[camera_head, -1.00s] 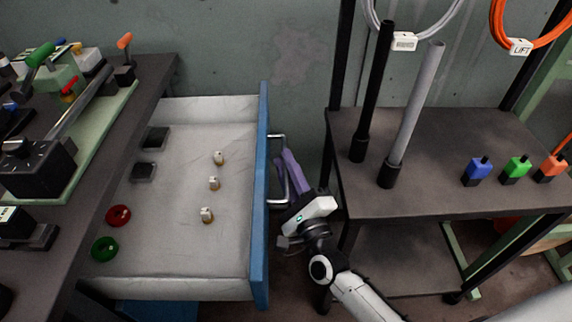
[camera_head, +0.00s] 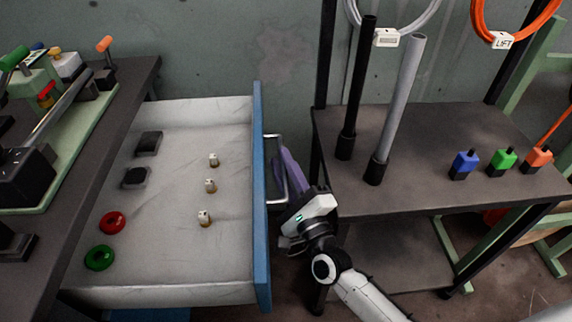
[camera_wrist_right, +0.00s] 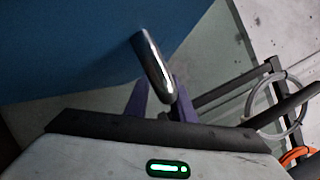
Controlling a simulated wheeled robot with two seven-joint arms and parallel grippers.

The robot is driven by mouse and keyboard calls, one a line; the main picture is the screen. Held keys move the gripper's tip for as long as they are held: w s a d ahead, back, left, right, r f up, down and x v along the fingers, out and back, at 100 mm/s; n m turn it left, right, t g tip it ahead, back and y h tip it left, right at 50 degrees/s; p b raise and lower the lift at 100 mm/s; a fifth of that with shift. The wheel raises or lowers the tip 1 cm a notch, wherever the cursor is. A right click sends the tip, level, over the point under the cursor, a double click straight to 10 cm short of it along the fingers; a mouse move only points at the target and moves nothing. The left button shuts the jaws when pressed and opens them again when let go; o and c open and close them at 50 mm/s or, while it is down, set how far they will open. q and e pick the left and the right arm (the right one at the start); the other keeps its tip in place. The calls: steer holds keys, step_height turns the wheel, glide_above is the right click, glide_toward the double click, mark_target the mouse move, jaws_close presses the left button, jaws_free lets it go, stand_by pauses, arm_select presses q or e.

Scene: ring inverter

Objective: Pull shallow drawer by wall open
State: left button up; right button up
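The shallow drawer stands pulled out from the dark bench, with a pale interior and a blue front (camera_head: 261,200). Its metal bar handle (camera_head: 281,160) is on the right side of the front. My right gripper (camera_head: 284,168) is at the handle, its purple fingers apart on either side of the bar. In the right wrist view the handle (camera_wrist_right: 153,66) reaches between the two fingers (camera_wrist_right: 158,100), close to the right one, with a gap at the left one. The blue front (camera_wrist_right: 70,45) fills the upper left there. My left gripper is not in view.
The drawer holds a red ring (camera_head: 113,223), a green ring (camera_head: 99,258), two black blocks and several small pale pegs. A dark shelf table (camera_head: 420,180) with upright rods and colored plugs stands close right of my right gripper.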

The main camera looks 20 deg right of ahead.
steer(key=shift+o, duration=0.4)
steer(key=shift+d, duration=0.1)
steer(key=shift+s+f, duration=0.15)
steer(key=shift+s, duration=0.15)
steer(key=v, duration=0.9)
steer(key=shift+s, duration=0.35)
